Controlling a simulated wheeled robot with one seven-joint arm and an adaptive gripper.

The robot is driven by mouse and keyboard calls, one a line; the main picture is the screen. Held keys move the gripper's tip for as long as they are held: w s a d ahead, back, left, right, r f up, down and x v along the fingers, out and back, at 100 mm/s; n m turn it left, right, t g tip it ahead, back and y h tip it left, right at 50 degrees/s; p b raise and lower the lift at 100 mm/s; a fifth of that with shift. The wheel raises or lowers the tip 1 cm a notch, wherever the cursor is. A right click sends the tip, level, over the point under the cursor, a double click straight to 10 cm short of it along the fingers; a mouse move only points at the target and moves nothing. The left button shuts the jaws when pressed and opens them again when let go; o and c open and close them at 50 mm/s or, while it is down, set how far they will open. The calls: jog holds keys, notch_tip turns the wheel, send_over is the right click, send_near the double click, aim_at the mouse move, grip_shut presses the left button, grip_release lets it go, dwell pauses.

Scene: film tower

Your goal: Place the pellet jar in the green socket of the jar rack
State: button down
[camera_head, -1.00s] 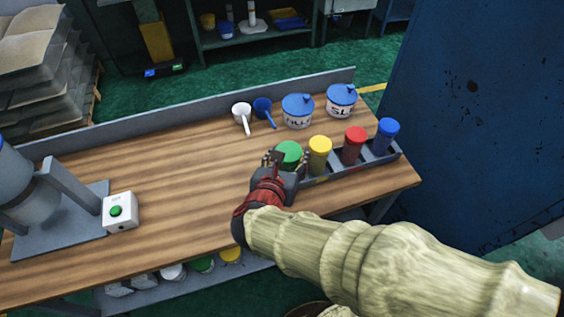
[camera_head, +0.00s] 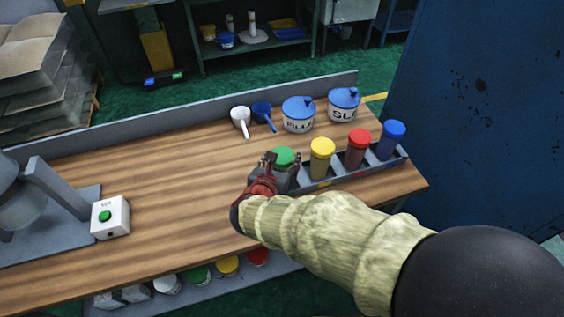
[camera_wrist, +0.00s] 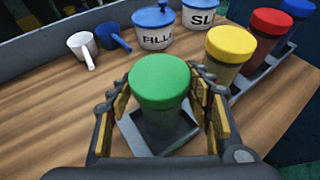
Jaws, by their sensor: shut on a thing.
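A jar with a green lid (camera_head: 285,156) stands upright at the left end of the dark jar rack (camera_head: 318,184). My gripper (camera_head: 283,163) is shut around this jar, with a finger on each side below the lid, as the wrist view also shows for the green lid (camera_wrist: 160,80). The grey walls of the rack's end compartment (camera_wrist: 133,137) surround the jar's lower part in that view. I cannot tell whether the jar's base rests on the socket floor.
The rack also holds a yellow-lidded jar (camera_head: 321,158), a red-lidded jar (camera_head: 357,149) and a blue-lidded jar (camera_head: 391,140). Two blue-lidded pots, labelled pot (camera_head: 299,116) and SL pot (camera_head: 343,106), and scoops (camera_head: 262,113) stand behind. The table's left middle is clear.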

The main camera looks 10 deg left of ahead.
jog(key=shift+r, duration=0.2)
jog(key=c, duration=0.8)
grip_release()
jog(key=shift+f, duration=0.25)
jog(key=shift+s+r, duration=0.25)
jog(key=shift+r, duration=0.1)
jog(key=p+v, duration=0.4)
jog(key=v, duration=0.7)
jog(key=shift+s+p, duration=0.25)
jog(key=shift+p, duration=0.1)
